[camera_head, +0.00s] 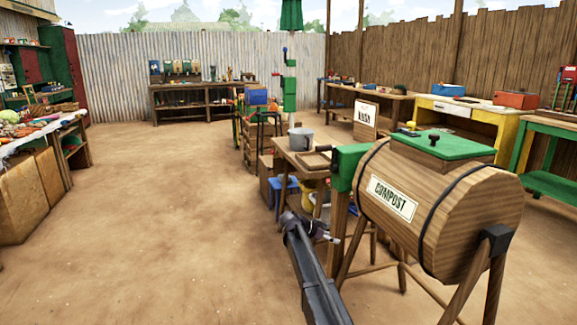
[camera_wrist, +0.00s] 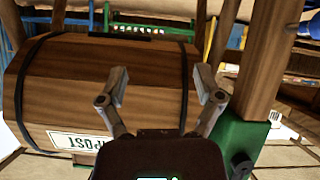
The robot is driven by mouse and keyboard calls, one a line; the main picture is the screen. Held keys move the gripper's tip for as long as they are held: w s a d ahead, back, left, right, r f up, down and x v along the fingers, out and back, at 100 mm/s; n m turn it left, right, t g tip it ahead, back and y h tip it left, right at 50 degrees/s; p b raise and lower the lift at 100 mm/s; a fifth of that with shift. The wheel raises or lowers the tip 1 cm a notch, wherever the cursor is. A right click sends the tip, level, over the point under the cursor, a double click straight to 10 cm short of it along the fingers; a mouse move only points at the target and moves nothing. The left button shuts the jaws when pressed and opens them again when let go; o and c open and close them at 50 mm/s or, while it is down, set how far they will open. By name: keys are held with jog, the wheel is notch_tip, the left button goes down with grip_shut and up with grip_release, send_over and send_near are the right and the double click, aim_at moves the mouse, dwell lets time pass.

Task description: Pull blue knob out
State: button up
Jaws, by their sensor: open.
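I cannot make out a blue knob for certain. In the head view a small blue piece (camera_head: 285,50) shows on the green post (camera_head: 290,90) at the back, too small to identify. My gripper (camera_head: 332,239) is low beside the wooden compost barrel (camera_head: 470,215), to its left. In the wrist view my gripper (camera_wrist: 164,84) has its two fingers spread with nothing between them. The barrel (camera_wrist: 150,60) lies behind the fingers there, with its COMPOST label (camera_wrist: 75,142) upside down. A green bracket (camera_wrist: 240,140) is near the right finger.
A wooden bench with a grey bucket (camera_head: 301,138) stands behind my gripper, with a blue bin (camera_head: 284,190) below. The barrel's wooden legs (camera_head: 355,250) are close on the right. A produce table (camera_head: 40,135) is at left. The dirt floor (camera_head: 160,220) between is clear.

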jog(key=s+f+n+g+y, duration=0.1)
jog(key=s+f+n+y, duration=0.25)
jog(key=s, duration=0.95)
jog(key=s+d+f+n+g+y+p, duration=0.15)
jog(key=s+n+y, duration=0.3)
jog(key=s, duration=0.85)
jog(key=s+f+n+g+y, duration=0.1)
jog(key=s+f+n+y, duration=0.3)
jog(key=s, duration=0.9)
notch_tip(320, 180, up, 39)
jog(key=p, duration=3.8)
jog(key=shift+s+a+r+n, duration=0.15)
jog(key=shift+n, duration=0.25)
